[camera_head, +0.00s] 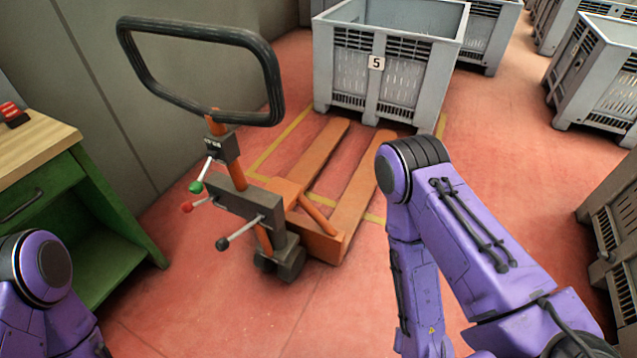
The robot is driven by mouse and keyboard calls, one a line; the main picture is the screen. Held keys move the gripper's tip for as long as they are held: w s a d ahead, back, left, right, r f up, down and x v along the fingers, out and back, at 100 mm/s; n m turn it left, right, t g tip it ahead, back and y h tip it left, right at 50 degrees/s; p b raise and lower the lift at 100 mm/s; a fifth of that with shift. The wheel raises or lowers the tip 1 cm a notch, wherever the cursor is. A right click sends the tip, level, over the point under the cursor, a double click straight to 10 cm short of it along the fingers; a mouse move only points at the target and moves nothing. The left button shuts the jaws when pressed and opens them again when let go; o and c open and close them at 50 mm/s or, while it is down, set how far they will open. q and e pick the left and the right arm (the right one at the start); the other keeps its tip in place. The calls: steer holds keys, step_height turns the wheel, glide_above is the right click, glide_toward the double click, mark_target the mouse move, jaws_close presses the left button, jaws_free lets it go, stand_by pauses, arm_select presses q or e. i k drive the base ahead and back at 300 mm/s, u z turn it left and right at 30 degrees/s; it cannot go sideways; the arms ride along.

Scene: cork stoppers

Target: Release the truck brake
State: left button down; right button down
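An orange pallet truck (338,196) stands on the red floor ahead of me, its forks pointing away towards a grey crate. Its black loop handle (277,80) rises on the left. Three levers sit on its column: a green-knobbed lever (196,187), a red-knobbed lever (188,207) and a black-knobbed lever (222,243). Which one is the brake I cannot tell. My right arm is raised to the right of the truck, apart from the levers in the picture. My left arm is at the lower left. Neither gripper shows.
A grey crate numbered 5 (345,68) stands at the far end of the forks. A green bench (100,240) with a wooden top (30,145) is at the left, beside the grey wall. More crates (598,75) line the right side. Floor in front of the truck is clear.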

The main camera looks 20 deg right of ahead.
mark_target(187, 207)
steer(key=k, duration=0.6)
steer(key=u, duration=0.4)
steer(key=i, duration=1.5)
steer(key=z, duration=0.65)
